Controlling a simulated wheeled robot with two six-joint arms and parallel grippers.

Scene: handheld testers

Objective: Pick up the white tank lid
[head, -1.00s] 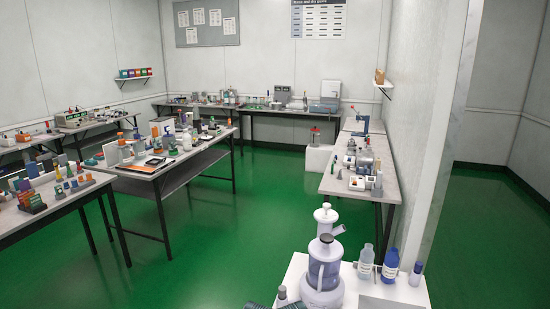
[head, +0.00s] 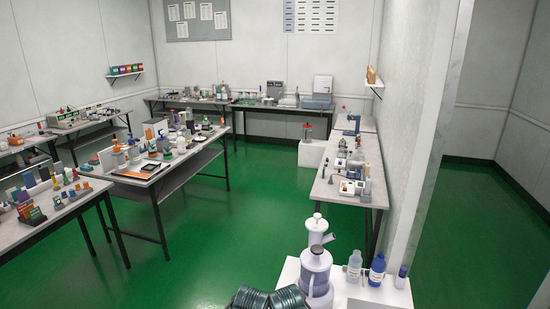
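On a white stand at the bottom, a pale lavender-white vessel (head: 316,283) has a dark grey cap on top. Just behind it is a smaller white vessel (head: 316,228) with a knob on top and a slanted spout. I cannot tell which white part, if any, is the tank lid. Two dark, ribbed cylindrical parts (head: 270,299) at the bottom edge, left of the vessel, are cut off by the frame and are probably mine. No gripper fingers show.
The white stand (head: 352,292) also holds a pale blue bottle (head: 354,268), a dark blue bottle (head: 377,270) and a slim blue-capped container (head: 401,278). A cluttered bench (head: 372,198) stands beyond it by the right wall. Cluttered tables line the left, with open green floor (head: 255,225) between.

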